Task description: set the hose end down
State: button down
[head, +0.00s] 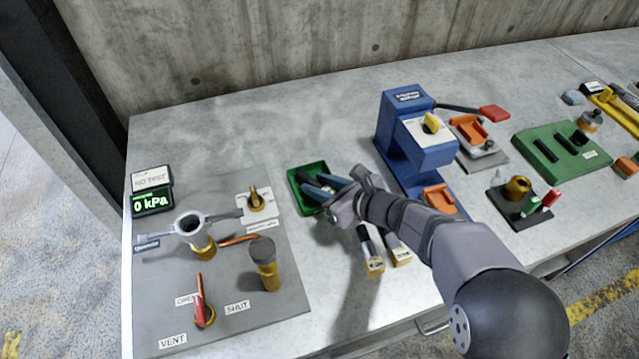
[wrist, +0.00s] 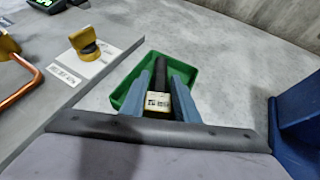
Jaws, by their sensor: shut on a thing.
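My gripper (head: 322,188) is over the small green tray (head: 293,196) on the bench. In the wrist view, its two blue-grey fingers (wrist: 160,88) are shut on the hose end (wrist: 158,101), a dark cylinder with a pale, labelled block at its near end. The green tray (wrist: 192,74) lies behind and around the fingertips in that view. I cannot tell whether the hose end touches the tray floor. In the head view the fingers and wrist largely hide the held piece.
Two dark cylinders with brass, labelled ends (head: 373,264) lie in front of the tray. A grey valve panel (head: 235,318) with a 0 kPa display (head: 151,201) is left. A blue press (head: 397,150) stands right of the tray. Clear bench lies behind the tray.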

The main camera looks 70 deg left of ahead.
jog(key=shift+f+b, duration=0.15)
jog(key=shift+b, duration=0.15)
jog(key=c, duration=1.6)
grip_release()
jog(key=shift+c, duration=0.2)
jog(key=shift+r+p, duration=0.25)
jog(key=shift+p, duration=0.1)
jog(key=b+v, duration=0.2)
jog(key=v, duration=1)
jog(key=shift+b, duration=0.3)
